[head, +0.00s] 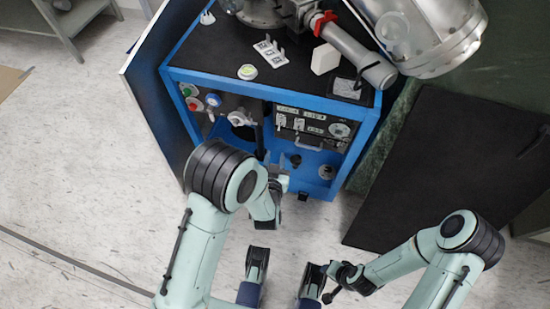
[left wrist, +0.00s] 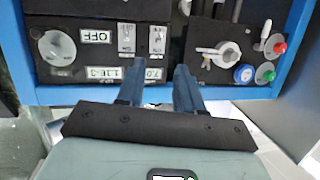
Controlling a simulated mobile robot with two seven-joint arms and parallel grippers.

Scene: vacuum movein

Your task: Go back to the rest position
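My left gripper (head: 280,179) is in front of the lower front of the blue-framed vacuum cabinet (head: 277,97), partly hidden by my forearm. In the left wrist view its two blue fingers (left wrist: 159,76) stand apart with nothing between them. They point at the cabinet's front, which appears upside down there. My right gripper (head: 331,292) is small and dark, low in the head view at the end of my right arm; its fingers are too unclear to judge. No held object shows.
The cabinet front carries a control panel (head: 315,126) with switches and a dial, plus a valve (head: 238,117) and coloured knobs. A black panel (head: 445,165) is at right.

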